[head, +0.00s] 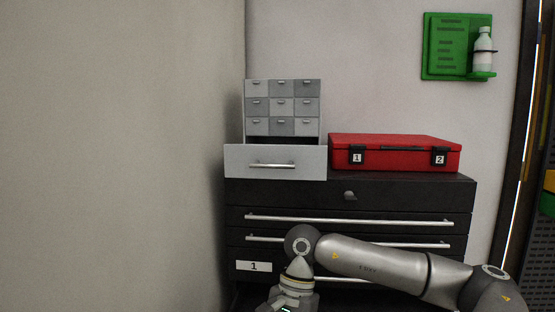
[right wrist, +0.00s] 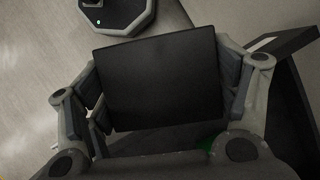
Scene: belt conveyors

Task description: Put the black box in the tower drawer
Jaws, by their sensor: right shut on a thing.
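The black box (right wrist: 165,85) fills the middle of the right wrist view, between the two fingers of my right gripper (right wrist: 160,78), which is shut on it. In the head view my right arm comes in from the right, low in front of the dark cabinet; the gripper and box are below the frame edge. The grey drawer tower (head: 283,103) stands on the cabinet at the left. Its wide bottom drawer (head: 275,161) is pulled out toward me; its inside is mostly hidden behind the front panel. My left gripper is not in view.
A red case (head: 395,153) lies on the dark cabinet (head: 400,190), right of the tower. A wall stands close on the left. A green wall panel (head: 450,45) holds a white bottle (head: 483,48). The space above the open drawer's front is clear.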

